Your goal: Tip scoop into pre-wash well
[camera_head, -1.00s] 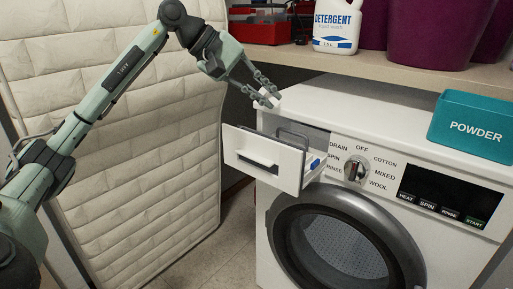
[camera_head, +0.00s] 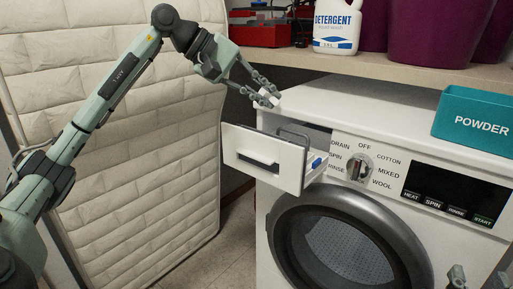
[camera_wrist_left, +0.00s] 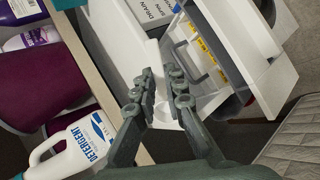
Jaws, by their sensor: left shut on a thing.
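My left gripper (camera_head: 264,94) is shut on a small white scoop (camera_head: 270,101), mostly hidden by the fingers. It is above the open white detergent drawer (camera_head: 248,160) of the washing machine. In the left wrist view the fingers (camera_wrist_left: 165,82) are close together, with the drawer beyond them. The drawer wells (camera_wrist_left: 205,62) carry yellow labels too small to read, so I cannot tell which well is pre-wash. What the scoop holds is hidden. My right gripper (camera_head: 480,279) shows only its tips at the bottom right corner, apart and empty.
The teal powder box (camera_head: 475,121) stands on the washing machine (camera_head: 330,101) at the right. A detergent bottle (camera_head: 336,27), a red box (camera_head: 258,34) and purple bins stand on the shelf (camera_head: 410,68) above. A padded white panel (camera_head: 130,170) is at the left.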

